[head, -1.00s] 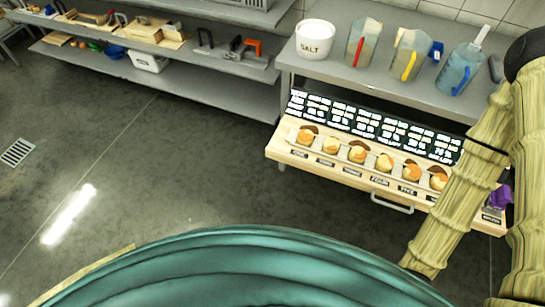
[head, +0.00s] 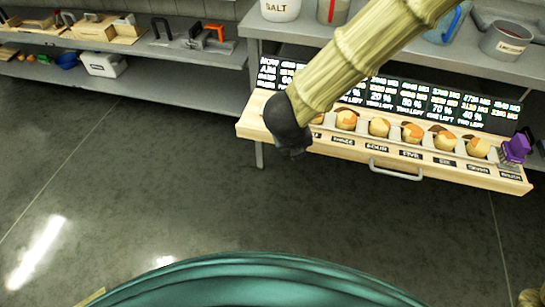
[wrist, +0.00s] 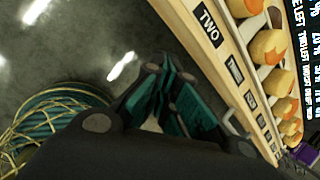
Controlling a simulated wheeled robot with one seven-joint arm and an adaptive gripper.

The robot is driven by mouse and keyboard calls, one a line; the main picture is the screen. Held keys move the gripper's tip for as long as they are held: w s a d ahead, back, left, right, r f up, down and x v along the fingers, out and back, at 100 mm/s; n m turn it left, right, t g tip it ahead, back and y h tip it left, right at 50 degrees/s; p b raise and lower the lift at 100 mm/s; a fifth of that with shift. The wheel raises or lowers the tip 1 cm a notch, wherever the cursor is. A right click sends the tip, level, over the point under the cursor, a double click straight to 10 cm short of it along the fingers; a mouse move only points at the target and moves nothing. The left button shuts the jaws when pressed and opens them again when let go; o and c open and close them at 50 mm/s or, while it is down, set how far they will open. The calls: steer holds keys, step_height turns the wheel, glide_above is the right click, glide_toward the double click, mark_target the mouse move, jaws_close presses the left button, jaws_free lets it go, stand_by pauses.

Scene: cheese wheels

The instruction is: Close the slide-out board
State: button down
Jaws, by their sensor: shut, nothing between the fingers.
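The slide-out board (head: 455,178) is a pale wooden drawer-like board, pulled out below the grey counter. In the wrist view the board front (wrist: 196,40) runs diagonally down the right side, with the handle (wrist: 237,122) beyond the fingers. My gripper (head: 292,151) is near the board's left front, covering part of it. Its fingers (wrist: 168,72) are shut and empty; contact with the board cannot be told.
A dark panel with white writing (head: 385,97) stands behind the balls. A purple item (head: 515,148) sits at the board's right end. The counter (head: 375,68) above holds a salt tub (head: 281,9) and jugs. Grey shelves (head: 190,83) stand at the left. Open floor (head: 130,180) lies in front.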

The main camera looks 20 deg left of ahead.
steer(key=s+a+r+m+b, duration=0.3)
steer(key=a+r+m+b, duration=0.1)
steer(key=a+m, duration=0.25)
steer(key=w+a+f+b, duration=0.1)
steer(key=w+f, duration=0.6)
steer(key=f, duration=0.1)
steer(key=shift+f+y, duration=0.3)
steer(key=shift+f, duration=0.05)
steer(key=shift+w, duration=0.2)
